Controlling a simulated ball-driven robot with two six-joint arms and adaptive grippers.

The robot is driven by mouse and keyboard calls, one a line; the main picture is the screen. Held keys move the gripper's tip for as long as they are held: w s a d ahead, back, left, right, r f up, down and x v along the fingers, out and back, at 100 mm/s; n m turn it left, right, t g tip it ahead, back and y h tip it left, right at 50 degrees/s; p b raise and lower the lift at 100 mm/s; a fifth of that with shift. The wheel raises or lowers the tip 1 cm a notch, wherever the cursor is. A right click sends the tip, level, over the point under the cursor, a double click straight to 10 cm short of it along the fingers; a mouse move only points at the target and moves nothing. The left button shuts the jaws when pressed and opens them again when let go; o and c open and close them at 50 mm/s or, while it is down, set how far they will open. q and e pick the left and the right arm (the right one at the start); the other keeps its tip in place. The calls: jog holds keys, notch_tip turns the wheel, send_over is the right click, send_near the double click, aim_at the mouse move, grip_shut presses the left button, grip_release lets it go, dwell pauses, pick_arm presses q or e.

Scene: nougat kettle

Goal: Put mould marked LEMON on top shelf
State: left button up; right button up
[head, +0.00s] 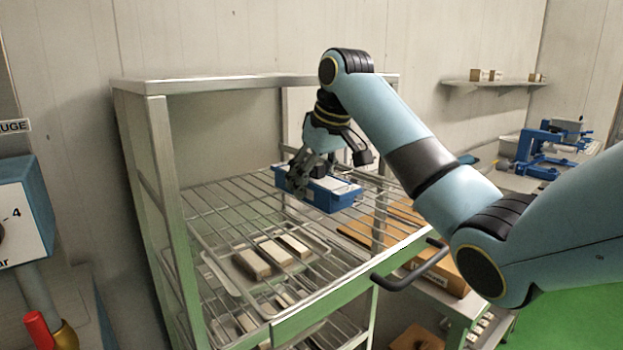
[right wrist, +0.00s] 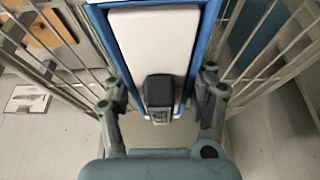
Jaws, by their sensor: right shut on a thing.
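The mould (head: 338,195) is a blue oblong tray with a white filling, at the upper right of the rack's wire top shelf (head: 222,208). No LEMON marking can be read on it. My right gripper (head: 325,168) reaches it from above and is shut on it, a finger at each side. In the right wrist view the mould (right wrist: 152,42) lies between the fingers, its white top framed by blue walls. I cannot tell whether its underside touches the wires or hangs just above them. My left gripper is not in view.
A metal tray with pale bars (head: 252,264) shows under the top wires. The rack's posts (head: 166,150) and upper frame surround the shelf; its left wires are bare. A dark handle (head: 412,277) sticks out at the front right. A blue-grey gauge box (head: 25,212) stands left.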

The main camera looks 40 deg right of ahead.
jog(key=shift+f, duration=0.45)
dwell(0.9)
jog(key=o, duration=1.7)
jog(key=shift+o, duration=0.2)
jog(key=shift+f, duration=0.1)
jog(key=shift+o, duration=1.4)
jog(key=shift+r, duration=3.6)
jog(key=shift+s+r, duration=0.1)
jog(key=shift+r, duration=0.55)
